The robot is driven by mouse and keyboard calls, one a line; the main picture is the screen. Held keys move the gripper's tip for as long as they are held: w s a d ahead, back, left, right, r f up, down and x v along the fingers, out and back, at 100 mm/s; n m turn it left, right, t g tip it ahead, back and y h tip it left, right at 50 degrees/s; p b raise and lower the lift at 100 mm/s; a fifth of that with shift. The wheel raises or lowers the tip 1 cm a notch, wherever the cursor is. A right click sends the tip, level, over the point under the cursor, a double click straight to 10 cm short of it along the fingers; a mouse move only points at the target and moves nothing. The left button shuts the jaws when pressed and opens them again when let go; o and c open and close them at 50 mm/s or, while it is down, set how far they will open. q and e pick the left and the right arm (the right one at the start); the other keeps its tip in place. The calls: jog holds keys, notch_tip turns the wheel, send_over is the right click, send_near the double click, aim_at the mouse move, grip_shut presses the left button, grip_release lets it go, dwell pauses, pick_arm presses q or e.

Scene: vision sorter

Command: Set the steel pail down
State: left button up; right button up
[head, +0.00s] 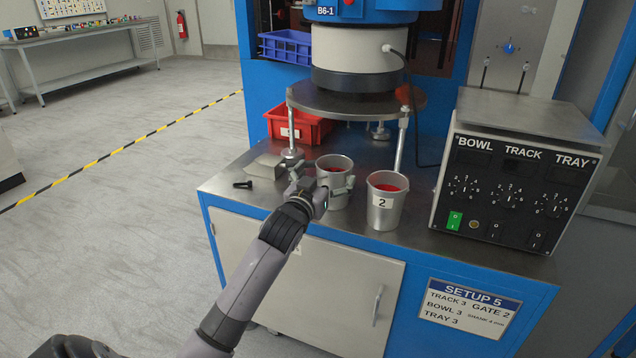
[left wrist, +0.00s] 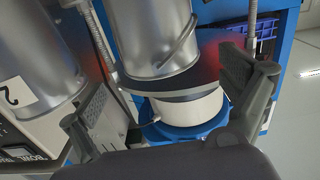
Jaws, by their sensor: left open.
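A steel pail (head: 337,165) with red contents stands on the steel bench top, near the front edge. My left gripper (head: 322,184) is open at its near side, with one finger to each side of the pail. In the left wrist view the pail (left wrist: 152,35) and its wire handle lie beyond the two spread fingers (left wrist: 172,100), with a gap visible on both sides. A second steel pail, labelled 2 (head: 384,212), also with red contents, stands to the right; it shows at the left of the wrist view (left wrist: 40,50). My right gripper is not in view.
A control box (head: 520,165) stands on the right of the bench. A round metal plate on posts (head: 345,101) overhangs behind the pails. A red bin (head: 298,128), a grey block (head: 264,166) and a black bolt-like piece (head: 242,184) lie to the left.

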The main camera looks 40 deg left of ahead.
pick_arm(q)
jog(key=v, duration=0.6)
jog(key=s+d+f+m+g+h, duration=0.1)
jog(key=s+d+f+g, duration=0.35)
jog(key=f, duration=0.65)
jog(key=s+d+f+m+g+h, duration=0.1)
jog(key=s+d+f+g, duration=0.35)
jog(key=f, duration=0.65)
jog(key=s+d+f+m+g, duration=0.1)
jog(key=s+d+f, duration=0.2)
jog(key=s, duration=0.4)
jog(key=s+d+f+g+h, duration=0.1)
jog(key=s+d+f+g, duration=0.1)
jog(key=s+d+f, duration=0.2)
jog(key=s+d+f+m+g+h, duration=0.1)
jog(key=s+d+f, duration=0.3)
jog(key=s, duration=0.6)
jog(key=shift+f+m+g+p, duration=0.3)
jog(key=shift+f+g, duration=0.4)
jog(key=shift+f, duration=0.1)
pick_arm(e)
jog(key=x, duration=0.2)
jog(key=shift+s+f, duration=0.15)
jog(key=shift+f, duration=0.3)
